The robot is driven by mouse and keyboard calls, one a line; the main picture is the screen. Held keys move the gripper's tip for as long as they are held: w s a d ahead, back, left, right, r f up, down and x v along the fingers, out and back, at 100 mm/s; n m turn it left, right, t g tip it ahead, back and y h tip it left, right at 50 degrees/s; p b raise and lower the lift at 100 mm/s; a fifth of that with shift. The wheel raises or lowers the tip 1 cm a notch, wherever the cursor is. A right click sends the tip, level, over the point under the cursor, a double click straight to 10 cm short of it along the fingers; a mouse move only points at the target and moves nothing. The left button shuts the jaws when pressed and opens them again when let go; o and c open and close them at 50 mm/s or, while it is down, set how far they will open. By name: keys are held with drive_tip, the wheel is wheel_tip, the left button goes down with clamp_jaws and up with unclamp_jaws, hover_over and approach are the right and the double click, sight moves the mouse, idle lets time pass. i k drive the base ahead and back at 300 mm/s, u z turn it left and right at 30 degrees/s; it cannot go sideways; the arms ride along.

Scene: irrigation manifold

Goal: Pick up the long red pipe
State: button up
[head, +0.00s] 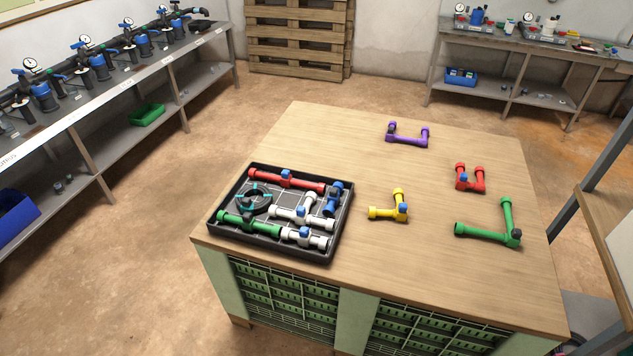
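The long red pipe (308,184) lies in the black tray (226,237) on the wooden table, along the tray's far side. It is a straight red tube with a blue-topped fitting near its middle. The tray also holds a green pipe (240,221), white pipes (289,212), a blue piece (334,197) and a dark ring with teal parts (254,200). A shorter red U-shaped pipe (470,182) lies on the bare table at the right. My gripper is not in view.
On the wooden table (345,142) lie a purple pipe (408,139), a yellow pipe (384,212) and a green angled pipe (480,232). The table's far left and front middle are clear. Benches stand along the left wall and at the back right.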

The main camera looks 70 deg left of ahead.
sight(286, 180)
drive_tip(key=z, duration=0.85)
drive_tip(key=k, duration=1.9)
drive_tip(key=u, duration=1.7)
